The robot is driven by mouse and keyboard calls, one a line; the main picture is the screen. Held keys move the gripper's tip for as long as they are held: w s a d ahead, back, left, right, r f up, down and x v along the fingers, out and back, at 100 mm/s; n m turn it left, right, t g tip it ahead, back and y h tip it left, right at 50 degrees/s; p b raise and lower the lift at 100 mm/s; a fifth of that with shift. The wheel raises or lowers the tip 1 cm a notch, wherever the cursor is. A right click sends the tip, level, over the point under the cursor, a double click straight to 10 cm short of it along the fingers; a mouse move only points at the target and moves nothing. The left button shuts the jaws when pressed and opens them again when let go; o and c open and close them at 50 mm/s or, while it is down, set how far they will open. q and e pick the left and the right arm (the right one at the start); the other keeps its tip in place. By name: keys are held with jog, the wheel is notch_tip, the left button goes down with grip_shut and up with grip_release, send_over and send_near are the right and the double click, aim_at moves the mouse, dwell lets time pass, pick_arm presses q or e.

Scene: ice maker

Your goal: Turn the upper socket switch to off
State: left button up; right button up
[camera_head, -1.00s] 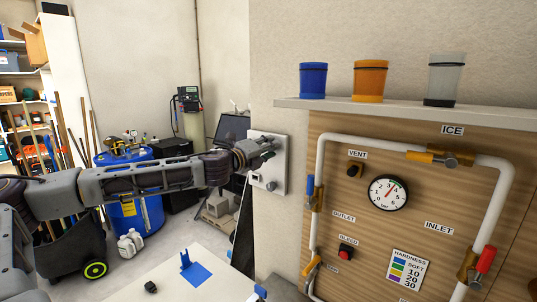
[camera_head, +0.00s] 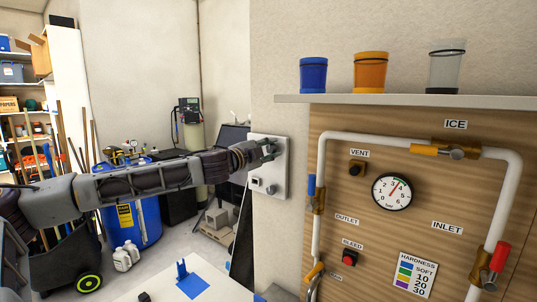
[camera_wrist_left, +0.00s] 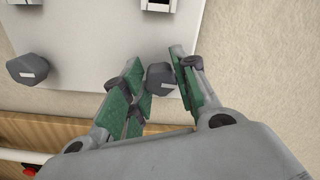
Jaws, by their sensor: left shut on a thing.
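The white socket panel (camera_head: 282,180) is mounted on the wall edge left of the wooden board. My left gripper (camera_head: 268,149) is at its upper part, and the upper switch is largely hidden by the fingers there. In the left wrist view the upper switch, a dark grey knob (camera_wrist_left: 160,77), sits between the green-padded fingers of my left gripper (camera_wrist_left: 158,80), which is shut on it. The lower switch (camera_head: 271,189) is free below the gripper; it also shows at the left of the wrist view (camera_wrist_left: 27,68). My right gripper is not in view.
To the right is a wooden board (camera_head: 385,150) with white pipes, valves and a gauge (camera_head: 392,191). A shelf (camera_head: 400,100) above it carries blue, orange and clear cups. A white table (camera_head: 140,285) is below. A blue barrel (camera_head: 145,220) stands behind my left arm.

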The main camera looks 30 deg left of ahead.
pick_arm(q)
jog(key=shift+n, duration=0.5)
jog(key=o, duration=1)
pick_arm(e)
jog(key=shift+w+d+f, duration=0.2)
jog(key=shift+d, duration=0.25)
pick_arm(q)
jog(key=shift+s+a, duration=0.15)
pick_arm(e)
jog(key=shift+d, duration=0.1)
pick_arm(q)
jog(key=shift+s+a, duration=0.45)
jog(key=shift+s, duration=0.2)
jog(key=shift+s, duration=0.3)
jog(key=shift+s+d, duration=0.2)
jog(key=shift+s, duration=0.05)
